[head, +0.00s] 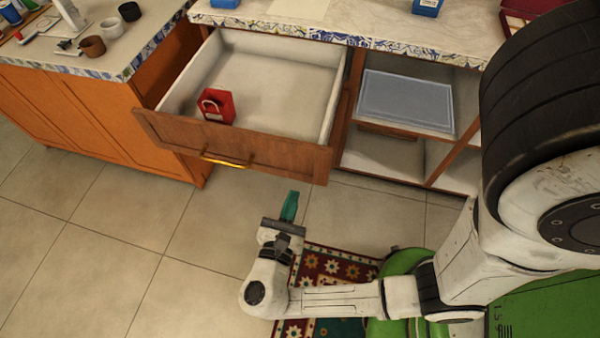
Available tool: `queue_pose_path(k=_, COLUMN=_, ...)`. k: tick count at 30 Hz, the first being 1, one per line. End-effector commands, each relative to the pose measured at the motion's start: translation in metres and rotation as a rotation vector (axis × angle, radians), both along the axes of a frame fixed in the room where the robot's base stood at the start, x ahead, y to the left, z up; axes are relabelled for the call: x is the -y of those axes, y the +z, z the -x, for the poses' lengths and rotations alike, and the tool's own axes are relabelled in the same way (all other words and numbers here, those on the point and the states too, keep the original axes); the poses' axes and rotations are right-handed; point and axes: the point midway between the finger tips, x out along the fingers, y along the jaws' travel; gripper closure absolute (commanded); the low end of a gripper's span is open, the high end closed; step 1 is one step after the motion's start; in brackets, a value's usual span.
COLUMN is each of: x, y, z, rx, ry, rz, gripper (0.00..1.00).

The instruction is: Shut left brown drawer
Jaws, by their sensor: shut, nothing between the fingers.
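The left brown drawer (290,155) stands pulled out from under the counter. Its front is brown wood with a brass handle (226,160), and its inside is white. A small red box (216,106) with a pale handle loop lies in it near the front. My gripper (290,203) has teal fingers that are shut and empty. It is in front of the drawer, below its right half in the picture, and appears apart from the drawer front.
An open shelf unit (385,155) with a blue translucent container (408,100) is right of the drawer. An orange cabinet (90,120) stands left, close to the drawer's side. A patterned rug (325,262) lies under my arm. Tiled floor at left is clear.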

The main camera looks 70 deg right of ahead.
Motion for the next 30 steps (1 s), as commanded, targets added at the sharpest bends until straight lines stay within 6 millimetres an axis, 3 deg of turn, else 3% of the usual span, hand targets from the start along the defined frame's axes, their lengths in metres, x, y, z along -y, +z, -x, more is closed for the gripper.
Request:
queue_pose_path(k=6, x=0.042, y=0.0, z=-0.001, rx=0.001, ry=-0.003, rz=0.0, gripper=1.0)
queue_pose_path(k=12, x=0.066, y=0.0, z=-0.002, rx=0.001, ry=-0.002, rz=0.0, gripper=1.0)
queue_pose_path(k=30, x=0.077, y=0.0, z=-0.002, rx=0.002, ry=-0.001, rz=-0.001, gripper=1.0)
